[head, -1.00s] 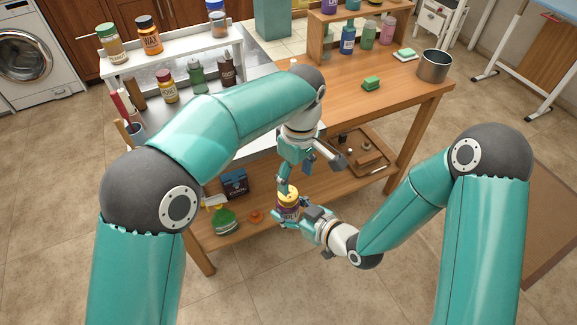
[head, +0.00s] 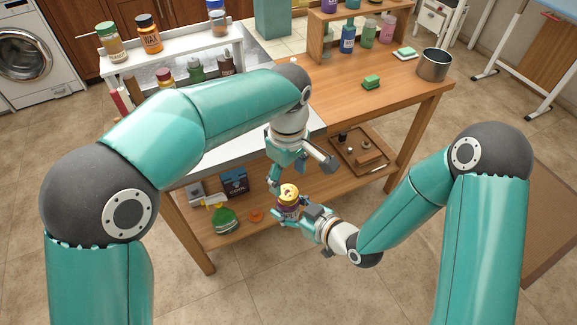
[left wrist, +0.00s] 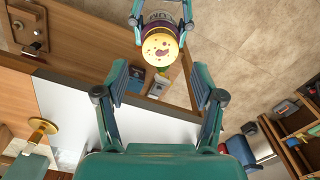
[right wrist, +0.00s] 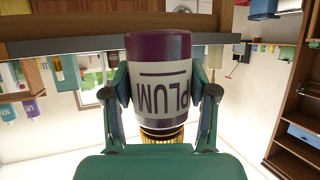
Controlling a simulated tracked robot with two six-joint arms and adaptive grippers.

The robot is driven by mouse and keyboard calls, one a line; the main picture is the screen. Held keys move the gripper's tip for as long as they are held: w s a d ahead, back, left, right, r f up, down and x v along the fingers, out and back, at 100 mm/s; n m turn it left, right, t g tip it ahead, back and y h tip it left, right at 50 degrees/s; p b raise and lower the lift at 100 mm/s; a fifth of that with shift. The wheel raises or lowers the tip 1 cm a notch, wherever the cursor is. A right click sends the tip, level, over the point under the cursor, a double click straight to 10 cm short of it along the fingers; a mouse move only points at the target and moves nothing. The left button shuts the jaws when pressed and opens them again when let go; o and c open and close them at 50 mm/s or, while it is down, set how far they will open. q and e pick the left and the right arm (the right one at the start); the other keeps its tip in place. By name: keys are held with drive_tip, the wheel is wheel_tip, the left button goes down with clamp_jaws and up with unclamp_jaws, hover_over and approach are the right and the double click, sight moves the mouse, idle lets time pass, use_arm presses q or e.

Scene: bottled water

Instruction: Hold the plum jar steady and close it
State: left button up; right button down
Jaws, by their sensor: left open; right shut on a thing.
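The plum jar (head: 288,209) has a dark purple body and a white label reading PLUM, which shows upside down in the right wrist view (right wrist: 160,88). A yellow lid with dark spots (head: 289,192) sits on its mouth; the left wrist view shows its top (left wrist: 160,47). I cannot tell how tightly it is seated. My right gripper (head: 297,214) is shut around the jar body, holding it roughly upright beside the bench's lower shelf. My left gripper (head: 275,181) is open and empty, above and left of the lid and apart from it.
Open floor lies in front.

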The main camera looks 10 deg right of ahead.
sight(288, 191)
use_arm(q)
drive_tip(key=shift+f, duration=2.6)
